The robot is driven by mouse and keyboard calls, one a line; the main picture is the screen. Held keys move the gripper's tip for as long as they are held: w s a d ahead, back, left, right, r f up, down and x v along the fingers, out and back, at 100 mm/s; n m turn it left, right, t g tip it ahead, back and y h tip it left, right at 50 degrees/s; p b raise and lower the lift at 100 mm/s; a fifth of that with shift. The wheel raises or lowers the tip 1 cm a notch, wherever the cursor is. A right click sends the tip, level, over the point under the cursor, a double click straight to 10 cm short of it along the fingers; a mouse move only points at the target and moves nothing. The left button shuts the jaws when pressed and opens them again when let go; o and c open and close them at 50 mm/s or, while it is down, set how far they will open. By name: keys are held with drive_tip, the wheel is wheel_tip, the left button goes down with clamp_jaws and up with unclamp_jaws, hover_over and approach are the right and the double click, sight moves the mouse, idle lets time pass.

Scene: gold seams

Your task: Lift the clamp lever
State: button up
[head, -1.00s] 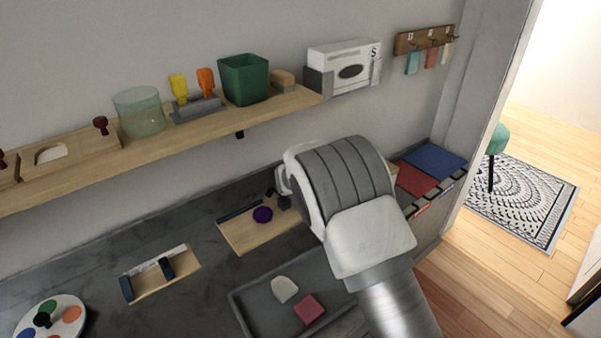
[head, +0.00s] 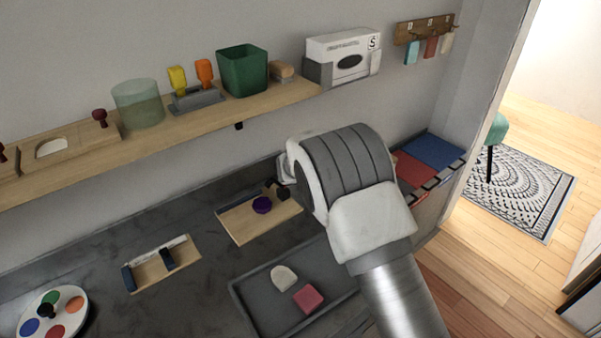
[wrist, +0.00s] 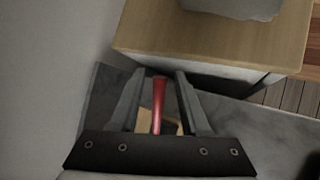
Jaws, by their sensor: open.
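A red lever (wrist: 158,100), which I take to be the clamp lever, stands between the fingers of my gripper (wrist: 160,76) in the wrist view. The fingers are apart, one on each side of it, and I cannot tell whether either touches it. Part of a light wooden surface shows behind its lower end. In the head view my own arm hides the lever and the fingertips. A wooden board (head: 238,224) with a purple knob (head: 262,205) and a dark block (head: 283,193) lies just left of my wrist.
In the wrist view a wooden block or ledge (wrist: 215,38) lies close beyond the fingertips. In the head view a grey tray (head: 258,308) holds a white and a pink piece. A long shelf (head: 215,113) with containers runs above the bench. Bare bench (head: 205,225) lies left.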

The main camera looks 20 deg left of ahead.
drive_tip(key=v, duration=1.7)
drive_tip(key=shift+s+b, duration=0.25)
drive_tip(key=shift+b, duration=0.15)
drive_tip(key=d+r+m+h+p, duration=0.1)
drive_tip(key=d+r+m, duration=0.4)
drive_tip(key=d, duration=0.5)
drive_tip(key=s+d+r+m+h+p, duration=0.1)
drive_tip(key=d+r+m+h, duration=0.1)
drive_tip(key=d+r+m, duration=0.5)
drive_tip(key=d+r+m+h+p, duration=0.1)
drive_tip(key=d+r+m, duration=0.15)
drive_tip(key=d, duration=0.95)
drive_tip(key=s+d+r+m+g+p, duration=0.1)
drive_tip(key=s+d+r+m+g, duration=0.2)
drive_tip(key=s+d+m, duration=0.7)
drive_tip(key=s+d+m+p, duration=0.1)
drive_tip(key=s+m, duration=0.5)
drive_tip(key=s, duration=0.6)
drive_tip(key=shift+d+y+p, duration=0.35)
drive_tip(key=shift+d+y, duration=0.05)
drive_tip(key=shift+d, duration=0.35)
